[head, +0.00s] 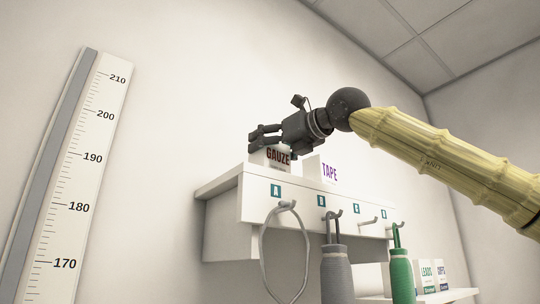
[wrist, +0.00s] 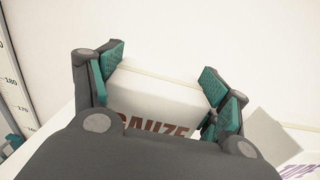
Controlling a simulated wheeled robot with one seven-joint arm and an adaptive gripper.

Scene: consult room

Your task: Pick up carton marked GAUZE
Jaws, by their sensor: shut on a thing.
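The white carton marked GAUZE (head: 279,157) is at the left end of the top of the white wall shelf (head: 238,180). In the head view its bottom looks close to the shelf top; I cannot tell whether it touches. My gripper (head: 265,136) comes from the right and is shut on this carton. In the wrist view, the teal pads of my gripper (wrist: 160,80) lie on both sides of the carton (wrist: 155,95). The lower part of its GAUZE lettering is hidden behind my gripper's body.
A white carton marked TAPE (head: 322,171) stands just right of the GAUZE carton. Below, hooks hold a grey loop (head: 264,262), a grey bottle (head: 337,275) and a green bottle (head: 402,277). More cartons (head: 428,277) sit on a lower shelf. A height scale (head: 82,185) is on the left wall.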

